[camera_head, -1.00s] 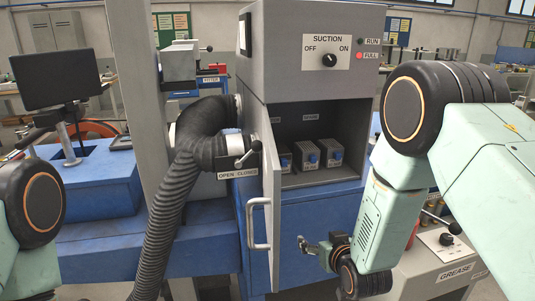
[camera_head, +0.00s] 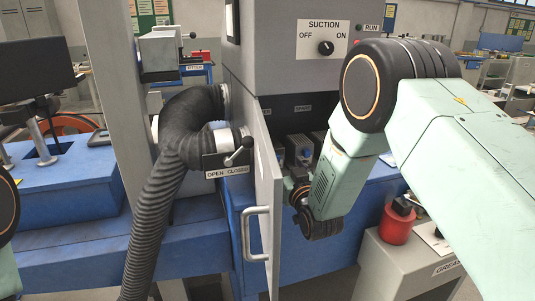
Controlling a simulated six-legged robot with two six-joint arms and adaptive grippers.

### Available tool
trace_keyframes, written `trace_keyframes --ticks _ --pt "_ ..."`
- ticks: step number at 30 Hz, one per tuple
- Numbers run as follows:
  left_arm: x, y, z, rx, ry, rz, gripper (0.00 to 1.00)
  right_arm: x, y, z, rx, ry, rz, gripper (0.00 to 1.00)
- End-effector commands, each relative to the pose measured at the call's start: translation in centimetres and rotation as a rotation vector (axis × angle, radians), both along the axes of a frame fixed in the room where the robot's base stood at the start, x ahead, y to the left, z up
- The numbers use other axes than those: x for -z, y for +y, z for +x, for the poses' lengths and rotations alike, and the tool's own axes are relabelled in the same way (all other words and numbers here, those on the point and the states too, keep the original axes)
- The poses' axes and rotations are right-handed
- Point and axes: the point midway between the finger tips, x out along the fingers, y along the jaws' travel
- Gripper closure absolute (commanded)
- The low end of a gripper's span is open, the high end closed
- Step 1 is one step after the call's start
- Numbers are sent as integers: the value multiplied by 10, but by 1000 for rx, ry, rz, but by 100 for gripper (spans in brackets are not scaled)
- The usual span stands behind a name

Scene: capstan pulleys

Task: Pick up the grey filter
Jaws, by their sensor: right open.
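Small grey filters (camera_head: 297,144) with blue fronts stand in a row inside the open grey cabinet. Two show, and the rest of the row is hidden behind my right arm and the door. My right gripper (camera_head: 291,183) is open and empty, at the cabinet's mouth just below the leftmost visible filter. I cannot tell the exact gap between its fingers and the filter. My left gripper is out of view; only a piece of my left arm shows at the left edge.
The cabinet door (camera_head: 263,210) stands open, close to the left of my right gripper. A black hose (camera_head: 160,210) bends down left of it, beside an OPEN CLOSED lever (camera_head: 237,155). A red pot (camera_head: 397,223) stands on the grease bench at the right.

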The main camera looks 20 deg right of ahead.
Motion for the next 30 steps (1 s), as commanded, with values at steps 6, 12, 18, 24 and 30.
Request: trace_keyframes --ticks 6,12,18,24,30 --pt "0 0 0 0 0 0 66 4 1 14 -1 0 0 15" --pt "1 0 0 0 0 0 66 11 2 40 -3 0 0 15" --pt "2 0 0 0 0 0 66 10 3 58 -3 2 0 15" --pt "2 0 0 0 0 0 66 10 3 61 -3 2 0 15" --pt "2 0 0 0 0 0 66 10 3 60 -3 2 0 24"
